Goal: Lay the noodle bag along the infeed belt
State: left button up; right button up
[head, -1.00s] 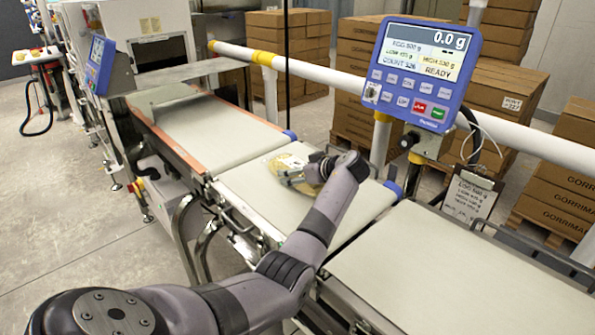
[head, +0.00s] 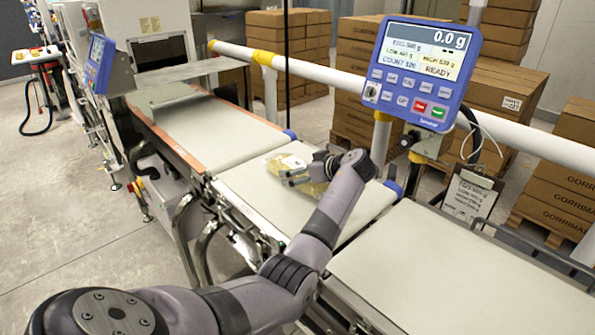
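The noodle bag (head: 284,161) is a clear, pale yellow pack with a white label patch. It is over the middle belt section (head: 243,186) in the head view, near that section's far half. My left gripper (head: 292,178) reaches across the bag from the right, with its fingers pointing left. The fingers appear closed on the bag, and they and the wrist hide its middle. Whether the bag touches the belt is hard to tell. My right gripper is not in view.
A blue display (head: 424,70) reading 0.0 g stands behind the belts. An orange-edged belt (head: 205,128) lies to the left and another bare belt (head: 425,275) to the right. A white rail (head: 320,72) and stacked cartons (head: 290,45) are behind.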

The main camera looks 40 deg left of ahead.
pick_arm(q)
notch_tip(320, 180, up, 5)
jog(key=b, duration=0.1)
send_over(323, 190)
dwell(0.4)
